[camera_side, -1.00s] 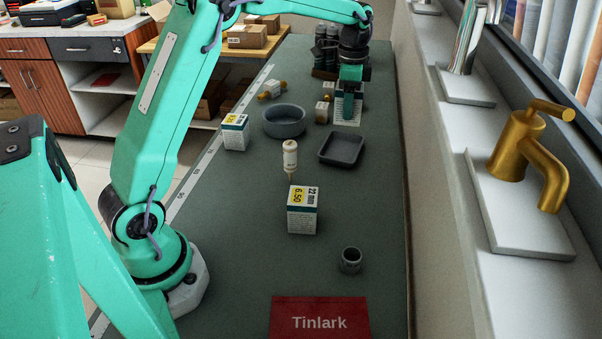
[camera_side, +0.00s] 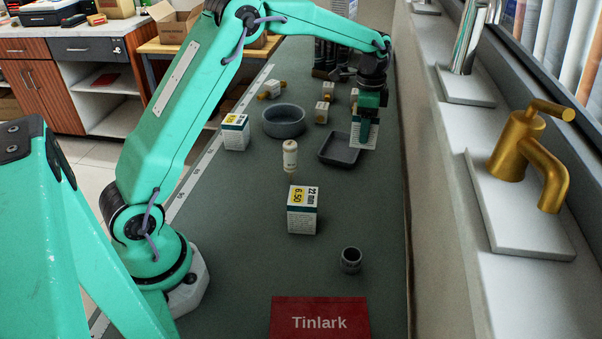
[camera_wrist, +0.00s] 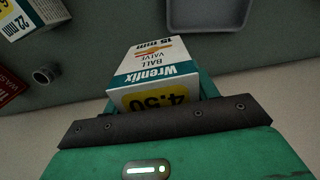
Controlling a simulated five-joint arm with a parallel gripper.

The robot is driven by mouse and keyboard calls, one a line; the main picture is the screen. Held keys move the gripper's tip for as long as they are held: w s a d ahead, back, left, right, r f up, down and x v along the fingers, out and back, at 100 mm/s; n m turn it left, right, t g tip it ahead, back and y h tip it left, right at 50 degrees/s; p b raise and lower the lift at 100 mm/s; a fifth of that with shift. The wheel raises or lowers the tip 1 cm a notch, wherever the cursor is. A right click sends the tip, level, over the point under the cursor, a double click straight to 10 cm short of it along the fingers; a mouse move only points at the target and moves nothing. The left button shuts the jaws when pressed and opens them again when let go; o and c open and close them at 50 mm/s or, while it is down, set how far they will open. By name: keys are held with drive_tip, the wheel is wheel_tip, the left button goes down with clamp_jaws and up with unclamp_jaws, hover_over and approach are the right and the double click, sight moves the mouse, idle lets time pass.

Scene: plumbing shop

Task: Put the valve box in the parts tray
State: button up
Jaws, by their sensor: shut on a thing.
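The valve box is white and teal with a yellow price patch and reads "Wrenfix ball valve 15 mm" in the wrist view (camera_wrist: 155,72). In the side view the valve box (camera_side: 363,136) hangs below my gripper (camera_side: 365,115), which is shut on it. The parts tray (camera_side: 329,159), dark grey, square and shallow, lies just left of the box and overlaps it in the picture. I cannot tell the box's exact height over the table. The tray also shows empty at the top of the wrist view (camera_wrist: 208,25), apart from the box.
A round grey dish (camera_side: 284,122), a cream-topped bottle (camera_side: 290,157), a 22 mm box (camera_side: 302,212), another white box (camera_side: 235,134) and a grey pipe fitting (camera_side: 350,261) stand on the bench. Brass fittings and dark bottles are farther back. The wall and sill run along the right.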

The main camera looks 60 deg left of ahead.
drive_tip(key=w+a+f, duration=0.1)
drive_tip(key=a+f, duration=0.1)
drive_tip(key=a, duration=0.1)
drive_tip(key=w+a+f, duration=0.1)
drive_tip(key=a+f, duration=0.1)
drive_tip(key=a, duration=0.2)
drive_tip(key=w+a+f, duration=0.1)
drive_tip(key=a+f, duration=0.2)
drive_tip(key=a, duration=0.1)
drive_tip(key=shift+w+a, duration=0.1)
drive_tip(key=shift+f, duration=1.95)
drive_tip(key=shift+f, duration=0.15)
drive_tip(key=o, duration=1.1)
wheel_tip(320, 180, up, 12)
drive_tip(key=shift+r, duration=0.15)
